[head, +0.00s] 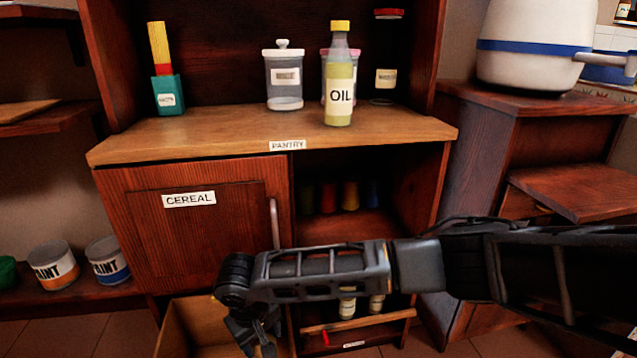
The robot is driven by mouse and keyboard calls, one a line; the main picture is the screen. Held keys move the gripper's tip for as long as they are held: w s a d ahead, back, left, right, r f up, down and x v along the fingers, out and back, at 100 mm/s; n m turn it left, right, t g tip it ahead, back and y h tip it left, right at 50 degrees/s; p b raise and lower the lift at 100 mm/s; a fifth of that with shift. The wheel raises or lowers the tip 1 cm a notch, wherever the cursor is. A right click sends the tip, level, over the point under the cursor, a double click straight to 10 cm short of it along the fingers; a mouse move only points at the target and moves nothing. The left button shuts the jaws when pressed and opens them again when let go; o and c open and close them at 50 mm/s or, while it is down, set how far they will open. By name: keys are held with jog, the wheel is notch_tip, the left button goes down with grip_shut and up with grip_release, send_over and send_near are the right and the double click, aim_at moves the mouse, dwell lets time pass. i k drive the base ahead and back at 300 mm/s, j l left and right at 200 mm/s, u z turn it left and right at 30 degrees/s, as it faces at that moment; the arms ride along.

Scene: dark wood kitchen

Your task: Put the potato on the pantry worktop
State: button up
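The pantry worktop (215,132) is a light wood surface with a PANTRY label on its front edge. It sits on a dark cabinet in the middle of the view. My gripper (256,340) points down at the bottom of the view, well below the worktop, over or in front of an open brown box. Its fingertips are dark and partly hidden, so I cannot tell whether it is open or holds something. I see no potato in this view.
On the worktop stand an oil bottle (340,85), a clear lidded jar (284,80), other jars behind, and a teal pasta box (167,92). Bare wood shows at the front left and right. The CEREAL door (190,235) is below. The brown box (182,325) is on the floor.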

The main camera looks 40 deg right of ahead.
aim_at(228, 130)
jog(key=j+z, duration=0.35)
jog(key=j, duration=0.3)
jog(key=j+z, duration=0.35)
jog(key=j, duration=0.35)
jog(key=j+z, duration=0.35)
jog(key=j, duration=0.3)
jog(key=k+j+z, duration=0.2)
jog(key=j+z, duration=0.15)
jog(key=j, duration=0.25)
